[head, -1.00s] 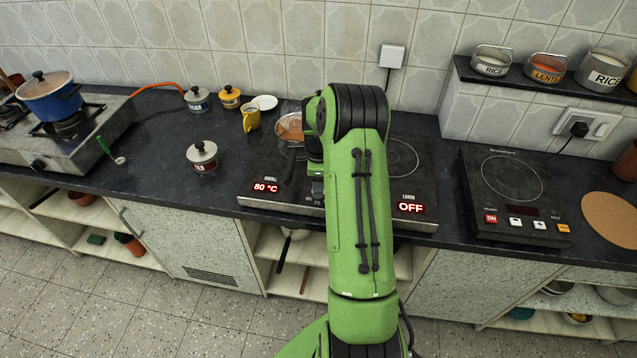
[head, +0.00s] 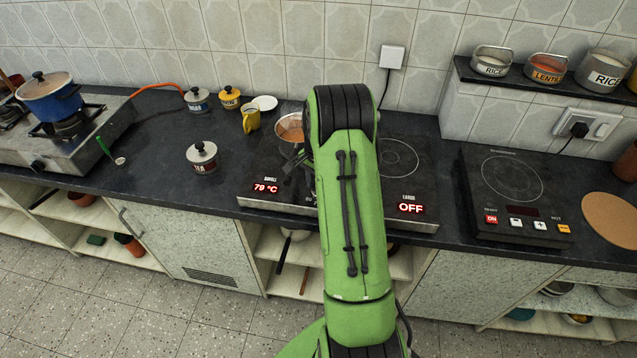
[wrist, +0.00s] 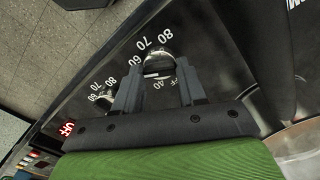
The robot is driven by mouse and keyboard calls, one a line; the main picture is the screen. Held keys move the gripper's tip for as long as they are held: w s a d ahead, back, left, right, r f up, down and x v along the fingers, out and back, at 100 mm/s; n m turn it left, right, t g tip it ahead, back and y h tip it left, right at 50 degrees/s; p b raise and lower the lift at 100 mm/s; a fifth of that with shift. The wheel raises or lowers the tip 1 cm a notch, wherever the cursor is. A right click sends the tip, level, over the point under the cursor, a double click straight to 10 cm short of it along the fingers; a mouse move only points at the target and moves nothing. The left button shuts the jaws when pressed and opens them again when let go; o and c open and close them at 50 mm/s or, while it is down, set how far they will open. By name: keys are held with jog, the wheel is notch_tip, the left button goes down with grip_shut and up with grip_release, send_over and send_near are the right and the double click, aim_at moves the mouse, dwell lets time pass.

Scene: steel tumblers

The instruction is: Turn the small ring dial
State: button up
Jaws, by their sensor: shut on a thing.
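The small ring dial (wrist: 158,62) is a round metal knob on the dark hob panel, ringed by white numbers, in the wrist view. My gripper (wrist: 159,76) is shut on it, with one grey finger on each side. The dial's pointer is hard to make out. A second, similar dial (wrist: 104,101) sits lower left, towards a red OFF display. In the head view my green arm hides both dials and most of the gripper. The red display under the small ring (head: 266,188) reads 79 °C; the large ring's display (head: 410,208) reads OFF.
A pan with orange-brown contents (head: 289,127) stands on the small ring, left of my arm. The large ring (head: 399,157) is bare. A separate hob (head: 512,179) stands to the right. A lidded tea tin (head: 202,158) and a yellow cup (head: 251,120) stand to the left.

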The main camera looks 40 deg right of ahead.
jog(key=n, duration=1.1)
jog(key=shift+n, duration=0.4)
jog(key=n+b, duration=0.1)
jog(key=n, duration=1)
jog(key=shift+n+b, duration=0.3)
jog(key=shift+n, duration=0.1)
jog(key=o, duration=1.1)
jog(key=shift+c, duration=0.2)
notch_tip(320, 180, up, 16)
jog(key=p, duration=0.3)
